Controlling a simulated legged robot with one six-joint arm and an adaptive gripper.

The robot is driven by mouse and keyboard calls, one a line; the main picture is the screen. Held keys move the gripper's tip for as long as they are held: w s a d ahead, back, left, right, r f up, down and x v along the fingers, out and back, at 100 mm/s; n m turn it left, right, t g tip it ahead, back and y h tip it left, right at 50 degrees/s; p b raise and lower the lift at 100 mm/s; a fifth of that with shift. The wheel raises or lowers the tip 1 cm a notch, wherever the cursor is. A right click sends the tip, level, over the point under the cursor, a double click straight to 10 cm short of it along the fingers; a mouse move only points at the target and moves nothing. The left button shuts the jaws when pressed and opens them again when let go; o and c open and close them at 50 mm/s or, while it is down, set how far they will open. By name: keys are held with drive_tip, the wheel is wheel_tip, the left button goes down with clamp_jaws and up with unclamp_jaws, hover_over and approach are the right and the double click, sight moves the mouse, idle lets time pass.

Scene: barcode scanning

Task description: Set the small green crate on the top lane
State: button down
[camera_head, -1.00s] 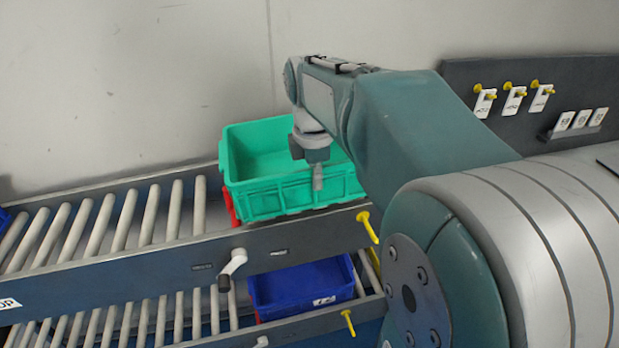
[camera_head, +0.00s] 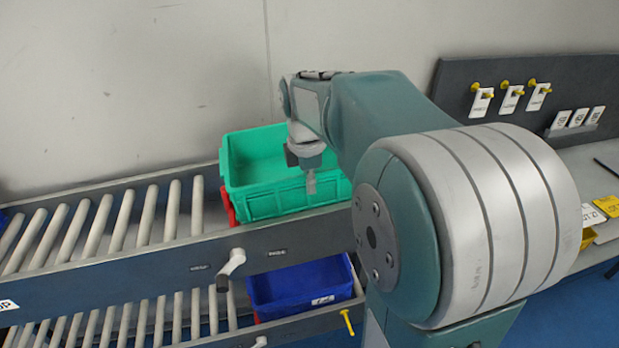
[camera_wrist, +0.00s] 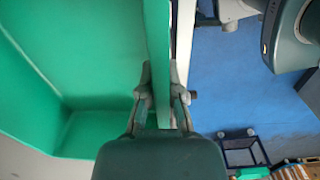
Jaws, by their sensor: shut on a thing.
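The green crate (camera_head: 275,200) sits at the right end of the upper roller lane (camera_head: 110,215), in front of the wall. Its open inside is empty where I can see it. My gripper (camera_head: 310,183) is at the crate's near right side, pointing down. In the wrist view the fingers of my gripper (camera_wrist: 162,95) straddle the crate's wall (camera_wrist: 158,60) and are shut on it. The crate's inside (camera_wrist: 70,70) lies left of the fingers. Whether the crate's base touches the rollers is hidden.
A blue crate (camera_head: 300,288) sits on the lower lane below. A grey handle (camera_head: 231,268) sticks out from the upper rail. A red piece (camera_head: 228,205) stands at the crate's left side. Rollers left of the crate are bare. A dark board with tags (camera_head: 530,90) is at right.

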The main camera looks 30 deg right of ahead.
idle(0.3)
drive_tip(key=c, duration=0.7)
unclamp_jaws()
wheel_tip(320, 180, up, 12)
drive_tip(key=s+a+f+m+t, duration=0.2)
drive_tip(key=s+a+f+m, duration=0.1)
drive_tip(key=s+a+m, duration=0.1)
drive_tip(key=s+a+f+m+t, duration=0.1)
drive_tip(key=s+a+f+m, duration=0.3)
drive_tip(key=s+m, duration=0.2)
drive_tip(key=s+a+f+m+t, duration=0.2)
drive_tip(key=s+a+f+m, duration=0.2)
drive_tip(key=s, duration=0.2)
drive_tip(key=shift+a+m+t+y, duration=0.15)
drive_tip(key=shift+m+t+y, duration=0.15)
drive_tip(key=shift+m+y, duration=0.1)
